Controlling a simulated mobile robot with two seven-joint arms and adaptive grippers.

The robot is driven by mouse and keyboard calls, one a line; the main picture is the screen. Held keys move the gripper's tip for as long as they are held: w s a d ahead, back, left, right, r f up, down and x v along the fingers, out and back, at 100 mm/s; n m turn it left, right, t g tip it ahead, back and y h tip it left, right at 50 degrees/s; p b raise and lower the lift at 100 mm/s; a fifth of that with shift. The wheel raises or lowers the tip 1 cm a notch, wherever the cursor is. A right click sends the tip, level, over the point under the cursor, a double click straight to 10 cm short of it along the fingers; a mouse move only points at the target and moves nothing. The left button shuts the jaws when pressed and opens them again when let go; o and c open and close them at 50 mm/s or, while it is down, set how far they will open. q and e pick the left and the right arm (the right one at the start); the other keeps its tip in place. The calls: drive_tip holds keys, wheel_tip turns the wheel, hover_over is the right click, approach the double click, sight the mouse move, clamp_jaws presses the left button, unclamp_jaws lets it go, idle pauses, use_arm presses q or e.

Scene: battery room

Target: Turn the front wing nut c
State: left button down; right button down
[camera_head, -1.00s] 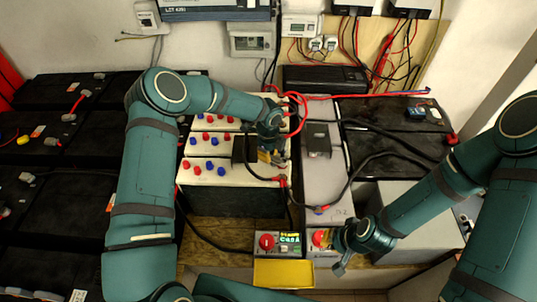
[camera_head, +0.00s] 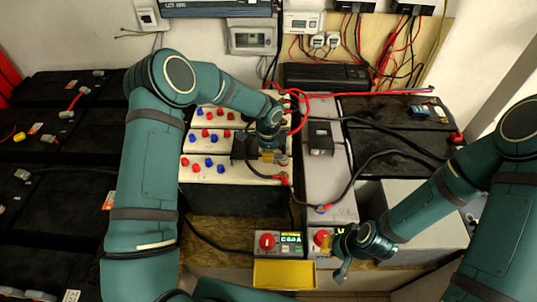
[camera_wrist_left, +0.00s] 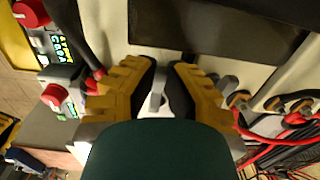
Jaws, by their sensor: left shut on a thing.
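The wing nut (camera_wrist_left: 157,90) is a small grey metal piece between the yellow fingers of my left gripper (camera_wrist_left: 158,85) in the left wrist view. My left gripper is shut on it. In the head view my left gripper (camera_head: 268,157) points down at the right end of the front white battery (camera_head: 240,172), and it hides the nut there. Which letter the nut carries cannot be read. My right gripper (camera_head: 330,245) is low, beside the red knob (camera_head: 321,237) of the right grey box. Its fingers are too small and partly hidden to tell their opening.
A second red knob (camera_head: 267,242) sits on the box with a lit display, above a yellow tray (camera_head: 284,274). Black cables and a red cable (camera_head: 301,105) run close to my left gripper. Dark batteries (camera_head: 60,210) stand at the left. A grey battery (camera_head: 322,180) stands right of the white ones.

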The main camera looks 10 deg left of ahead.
use_arm(q)
drive_tip(key=shift+s, duration=0.1)
drive_tip(key=shift+f, duration=0.1)
idle(0.3)
drive_tip(key=c, duration=1.3)
unclamp_jaws()
drive_tip(key=shift+r, duration=0.45)
wheel_tip(320, 180, up, 11)
drive_tip(key=shift+r, duration=0.15)
